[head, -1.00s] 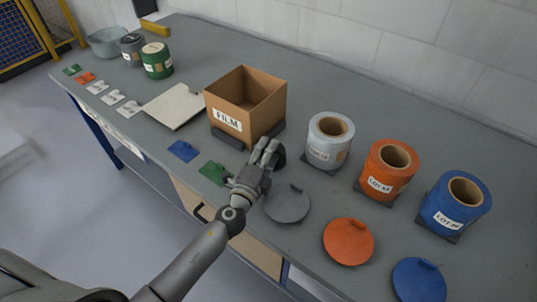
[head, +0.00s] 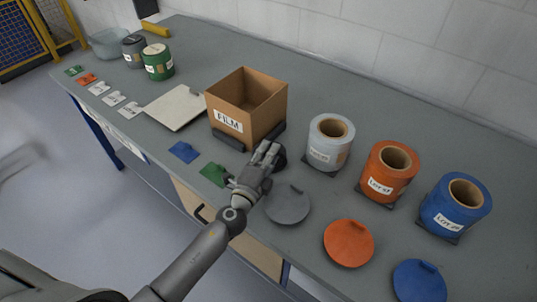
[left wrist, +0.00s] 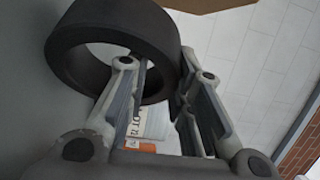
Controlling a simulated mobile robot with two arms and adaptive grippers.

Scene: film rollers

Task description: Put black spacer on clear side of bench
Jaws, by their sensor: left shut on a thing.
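The black spacer (left wrist: 112,40) is a thick dark ring. In the left wrist view its wall sits between the two fingers of my left gripper (left wrist: 165,90), one finger reaching into the ring's opening. In the head view my left gripper (head: 268,158) is shut on the spacer (head: 281,156), which shows only as a dark edge by the fingertips, just in front of the FILM box. I cannot tell whether the spacer touches the bench. The bench (head: 330,80) is long and grey. My right gripper is not in view.
The open FILM box (head: 231,102) stands behind the gripper. Grey (head: 329,145), orange (head: 388,175) and blue (head: 455,208) rolls stand to the right, with round lids in front. A green roll (head: 158,63) and pale board (head: 174,107) are left. The bench's back strip is free.

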